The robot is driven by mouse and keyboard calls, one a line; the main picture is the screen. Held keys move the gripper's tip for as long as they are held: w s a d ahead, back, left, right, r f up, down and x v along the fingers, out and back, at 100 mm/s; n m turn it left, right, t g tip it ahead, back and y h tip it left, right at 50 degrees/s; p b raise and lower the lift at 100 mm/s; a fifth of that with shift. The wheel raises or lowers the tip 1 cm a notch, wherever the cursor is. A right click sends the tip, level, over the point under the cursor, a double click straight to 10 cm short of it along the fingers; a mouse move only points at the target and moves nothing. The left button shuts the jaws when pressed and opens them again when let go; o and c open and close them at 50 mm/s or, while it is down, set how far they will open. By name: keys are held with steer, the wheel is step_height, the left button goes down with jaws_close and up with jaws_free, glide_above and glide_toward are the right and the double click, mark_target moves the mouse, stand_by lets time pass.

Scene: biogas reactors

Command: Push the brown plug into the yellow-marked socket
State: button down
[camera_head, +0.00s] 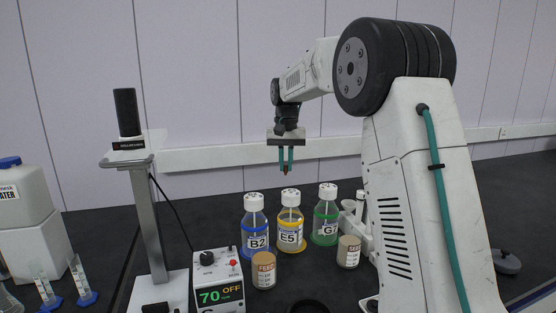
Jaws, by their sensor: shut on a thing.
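My gripper (286,168) points down with its two teal fingers close together, shut on a small brown plug (285,171). The plug is tiny here and partly hidden by the fingers. The gripper is held in the air, in the picture above the white cap of the bottle marked E5 (290,237), which has a yellow label band and a yellow ring at its base. A gap shows between the plug and that cap. I cannot make out a socket opening itself; the yellow marking I see is on this bottle.
A blue-marked bottle B2 (254,224) and a green-marked bottle G (327,215) flank E5. A control box (217,284) reads 70 OFF. A metal stand (150,220) rises at left.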

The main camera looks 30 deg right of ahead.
mark_target(285, 169)
steer(key=shift+w+d+f, duration=0.1)
steer(key=shift+f, duration=0.1)
steer(key=shift+w+a+f, duration=0.1)
steer(key=shift+a+f, duration=0.05)
steer(key=shift+f, duration=0.65)
steer(key=shift+a+f, duration=0.1)
steer(key=shift+f, duration=1.05)
steer(key=shift+s, duration=0.25)
steer(key=shift+f, duration=1.15)
stand_by(2.5)
steer(key=c, duration=1.4)
jaws_free()
